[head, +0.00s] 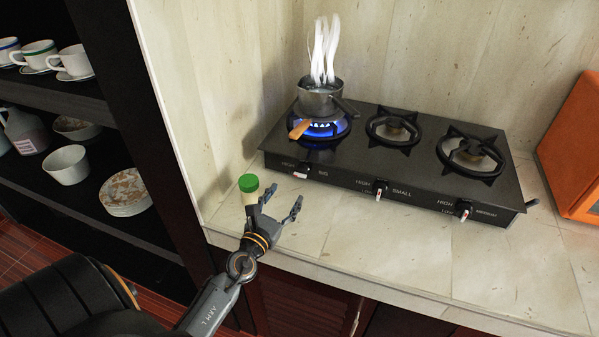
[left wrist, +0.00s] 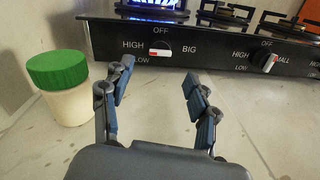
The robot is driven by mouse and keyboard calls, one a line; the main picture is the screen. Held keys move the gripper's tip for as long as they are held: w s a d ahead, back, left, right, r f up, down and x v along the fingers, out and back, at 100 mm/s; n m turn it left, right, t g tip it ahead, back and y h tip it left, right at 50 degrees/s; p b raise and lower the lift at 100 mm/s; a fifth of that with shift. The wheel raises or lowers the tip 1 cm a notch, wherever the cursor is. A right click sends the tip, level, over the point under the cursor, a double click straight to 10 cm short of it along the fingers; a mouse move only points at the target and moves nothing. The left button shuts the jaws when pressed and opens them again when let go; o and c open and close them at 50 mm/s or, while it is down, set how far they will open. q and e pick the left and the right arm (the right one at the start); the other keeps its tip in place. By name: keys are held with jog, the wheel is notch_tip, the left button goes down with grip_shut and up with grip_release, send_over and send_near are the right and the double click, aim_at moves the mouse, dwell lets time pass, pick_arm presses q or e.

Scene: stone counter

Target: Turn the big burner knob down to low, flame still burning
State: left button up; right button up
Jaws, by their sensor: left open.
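The big burner knob (head: 302,174) is at the left end of the black stove's front panel. In the left wrist view the knob (left wrist: 160,51) lies sideways, its red-tipped end toward HIGH; OFF is above and LOW lower left. A blue flame (head: 320,128) burns under the pot on the big burner. My left gripper (head: 283,198) is open and empty above the counter, in front of the knob and apart from it. In the left wrist view the knob shows beyond and between the open fingers (left wrist: 158,72). My right gripper is not in view.
A steaming pot (head: 318,101) with a wooden-ended handle sits on the big burner. A green-lidded jar (head: 249,186) stands left of my left gripper, close to it. The small burner knob (head: 379,193) and medium knob (head: 464,213) are farther right. The counter front is clear.

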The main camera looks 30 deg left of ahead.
aim_at(299, 176)
pick_arm(q)
jog(key=w, duration=0.4)
jog(key=shift+w+a, duration=0.1)
jog(key=shift+a, duration=0.25)
jog(key=w, duration=0.3)
jog(key=w+a, duration=0.1)
jog(key=shift+w+f, duration=0.1)
jog(key=shift+w, duration=0.65)
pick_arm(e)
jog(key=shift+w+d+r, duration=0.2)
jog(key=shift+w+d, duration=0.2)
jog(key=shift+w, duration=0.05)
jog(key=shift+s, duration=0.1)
pick_arm(q)
jog(key=c, duration=1.1)
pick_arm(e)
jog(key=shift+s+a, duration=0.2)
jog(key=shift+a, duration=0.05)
